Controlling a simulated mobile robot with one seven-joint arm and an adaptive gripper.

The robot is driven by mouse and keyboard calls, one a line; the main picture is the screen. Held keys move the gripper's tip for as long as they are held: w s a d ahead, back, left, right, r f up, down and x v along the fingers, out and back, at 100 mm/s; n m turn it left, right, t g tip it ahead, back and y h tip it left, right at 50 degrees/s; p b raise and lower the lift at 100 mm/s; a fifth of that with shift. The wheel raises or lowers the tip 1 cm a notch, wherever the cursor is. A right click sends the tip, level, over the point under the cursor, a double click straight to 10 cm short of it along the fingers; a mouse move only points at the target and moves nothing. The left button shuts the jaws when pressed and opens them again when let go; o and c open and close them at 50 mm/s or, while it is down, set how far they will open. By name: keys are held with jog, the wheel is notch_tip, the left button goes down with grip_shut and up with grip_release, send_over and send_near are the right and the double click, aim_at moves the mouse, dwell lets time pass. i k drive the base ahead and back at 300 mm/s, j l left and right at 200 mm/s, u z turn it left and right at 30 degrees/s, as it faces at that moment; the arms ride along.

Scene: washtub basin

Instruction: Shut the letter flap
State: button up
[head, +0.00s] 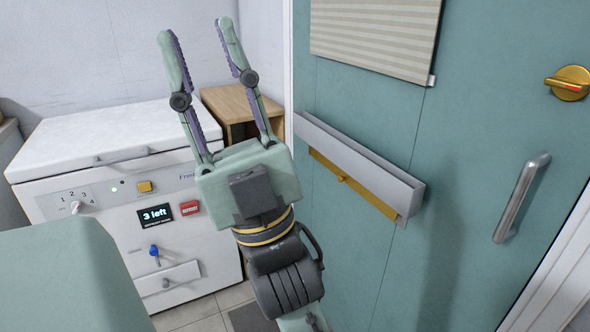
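The letter flap (365,190) appears to be the long brass strip with a small brass knob on the teal door (450,110). It runs along the lower side of a light grey, box-like letter holder (385,178). I cannot tell how far the flap stands open. My gripper (195,31) is to the left of the door, with its fingers pointing up and spread apart. Nothing is between the fingers. It is apart from the flap in the picture.
A metal handle (521,197) and a brass turn knob (568,83) are on the door's right side. A striped blind (375,35) hangs above the flap. A white chest machine (110,135) with controls stands left, and a wooden cabinet (228,103) stands behind my gripper.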

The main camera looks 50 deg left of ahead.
aim_at(390, 213)
jog(key=u, duration=1.1)
jog(key=i+j+z, duration=0.2)
jog(key=i+j, duration=0.15)
jog(key=i+j+z, duration=0.15)
jog(key=i+j, duration=0.15)
jog(key=j, duration=0.25)
